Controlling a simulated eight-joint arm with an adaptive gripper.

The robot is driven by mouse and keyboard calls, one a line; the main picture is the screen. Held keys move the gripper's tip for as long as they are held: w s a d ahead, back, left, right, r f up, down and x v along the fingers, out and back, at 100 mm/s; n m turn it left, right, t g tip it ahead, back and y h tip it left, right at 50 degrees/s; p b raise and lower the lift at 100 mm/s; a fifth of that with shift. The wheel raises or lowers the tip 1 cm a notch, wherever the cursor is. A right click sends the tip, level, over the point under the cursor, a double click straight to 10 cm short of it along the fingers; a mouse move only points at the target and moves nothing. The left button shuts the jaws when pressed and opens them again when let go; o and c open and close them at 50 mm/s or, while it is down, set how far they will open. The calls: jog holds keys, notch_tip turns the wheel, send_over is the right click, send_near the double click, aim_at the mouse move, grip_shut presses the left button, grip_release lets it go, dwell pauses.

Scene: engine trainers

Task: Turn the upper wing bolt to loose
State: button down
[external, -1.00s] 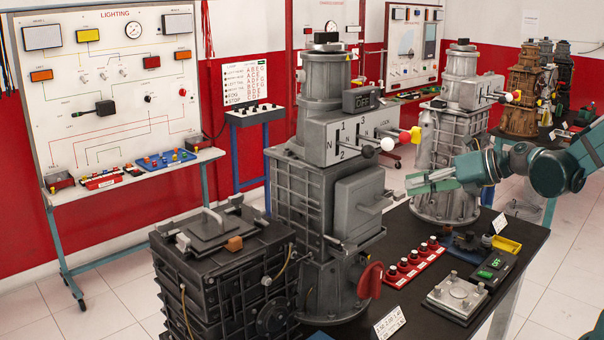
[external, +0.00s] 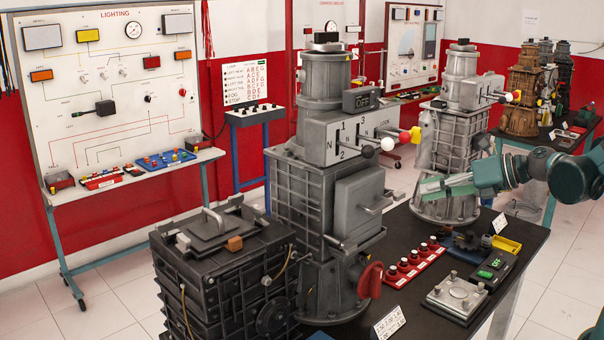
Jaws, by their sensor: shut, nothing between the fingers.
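The tall grey engine trainer (external: 322,95) stands upright on the dark bench. A grey winged handle (external: 376,204) sticks out of the square cover on its right side; it looks like the upper wing bolt. A second grey lever (external: 340,243) sits lower, at the cover's bottom edge. Their exact turn settings are too small to tell. My gripper (external: 424,187), with pale green fingers, is shut and empty. In the picture it is to the right of the upper handle, apart from it, pointing left in front of the rear trainer.
A red handle (external: 370,280) is below. A red switch strip (external: 412,264), a metal plate (external: 456,296) and a yellow tray (external: 507,244) lie on the bench. A second grey trainer (external: 452,140) stands behind.

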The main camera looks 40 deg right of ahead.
aim_at(395, 196)
jog(key=shift+d+p, duration=0.25)
jog(key=shift+p, duration=0.05)
jog(key=shift+s+d+f+p, duration=0.3)
jog(key=shift+d+p, duration=0.3)
jog(key=shift+p, duration=0.3)
jog(key=shift+s+d+f+p, duration=0.2)
jog(key=shift+d+f+p, duration=0.25)
jog(key=shift+p, duration=0.45)
jog(key=shift+d, duration=0.15)
jog(key=shift+w, duration=0.1)
jog(key=w+b, duration=0.1)
jog(key=w, duration=0.5)
jog(key=shift+w, duration=0.4)
jog(key=shift+a+f+b, duration=0.25)
jog(key=shift+a+b, duration=0.2)
jog(key=shift+a, duration=0.1)
dwell(0.7)
